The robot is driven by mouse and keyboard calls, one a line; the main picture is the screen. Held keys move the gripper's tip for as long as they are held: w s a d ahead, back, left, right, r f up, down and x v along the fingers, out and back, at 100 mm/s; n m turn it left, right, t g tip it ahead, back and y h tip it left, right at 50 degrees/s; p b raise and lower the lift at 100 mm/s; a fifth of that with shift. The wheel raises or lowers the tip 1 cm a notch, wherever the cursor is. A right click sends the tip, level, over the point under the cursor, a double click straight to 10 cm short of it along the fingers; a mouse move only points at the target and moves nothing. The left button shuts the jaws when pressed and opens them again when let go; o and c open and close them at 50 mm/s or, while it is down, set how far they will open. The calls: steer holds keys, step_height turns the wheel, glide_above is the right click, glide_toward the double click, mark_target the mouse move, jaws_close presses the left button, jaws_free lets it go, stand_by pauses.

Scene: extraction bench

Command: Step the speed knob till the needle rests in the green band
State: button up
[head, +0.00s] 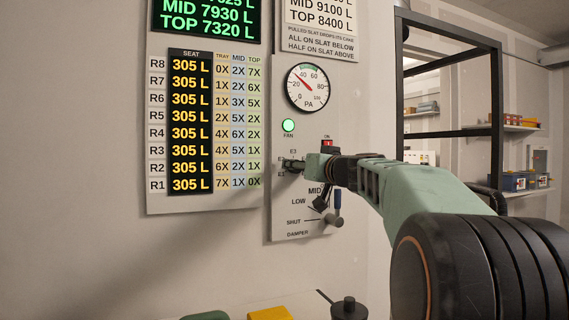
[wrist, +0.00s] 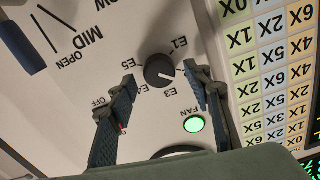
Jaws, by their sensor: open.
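The black round speed knob (wrist: 160,70) sits between my open fingers in the wrist view, with a gap on both sides. Its white pointer line aims right, between E1 and E3, toward my right-hand finger, which covers the dial there. My gripper (wrist: 159,75) is open around the knob. In the head view my gripper (head: 291,165) is at the panel and mostly hides the knob. The round PA gauge (head: 307,94) is above it. Its red needle points up and left, short of 40. The green band appears small at the top of the dial, right of the needle.
A green FAN lamp (head: 288,125) is lit above the knob. A red ON switch (head: 327,145) is close to my gripper. The damper lever (head: 333,220) sticks out lower on the panel. The seat chart (head: 158,205) hangs left of the panel.

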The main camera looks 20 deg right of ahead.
steer(key=shift+w, duration=0.4)
steer(key=c, duration=1.1)
steer(key=shift+c, duration=0.2)
